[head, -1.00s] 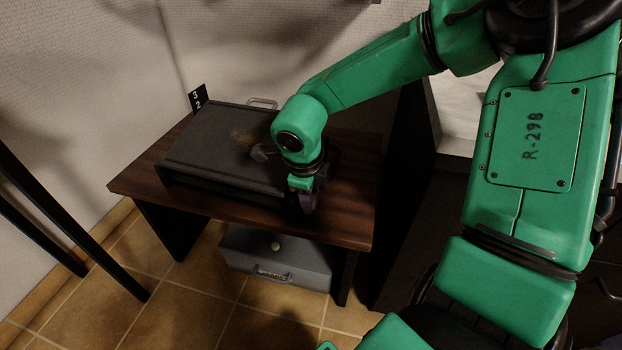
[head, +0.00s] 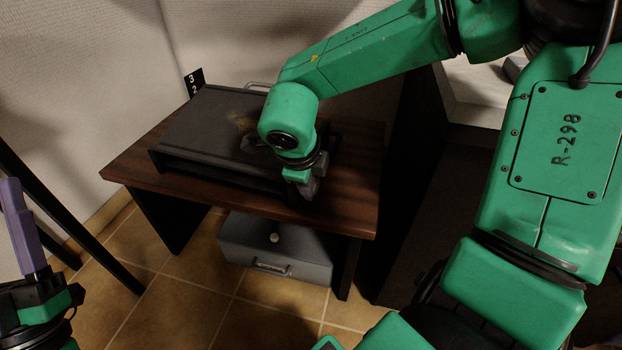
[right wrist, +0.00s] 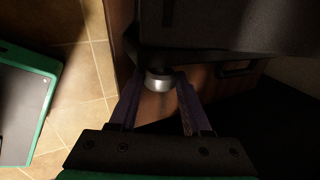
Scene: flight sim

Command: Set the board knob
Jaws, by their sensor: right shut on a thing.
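The board is a dark grey flat box (head: 205,135) lying on the wooden table in the head view. In the right wrist view a round silver knob (right wrist: 158,77) sticks out from under the dark body of the board (right wrist: 205,32). My right gripper (head: 308,188) is at the board's front right corner in the head view. In the right wrist view its two purple fingers (right wrist: 157,84) are shut on the knob, one on each side. The head view hides the knob behind this gripper. My left gripper (head: 22,228) shows in part at the lower left, one purple finger upright.
The brown wooden table (head: 345,205) has bare top to the right of the board. A grey case (head: 275,250) stands on the tiled floor beneath it. Dark poles (head: 75,225) are at the left.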

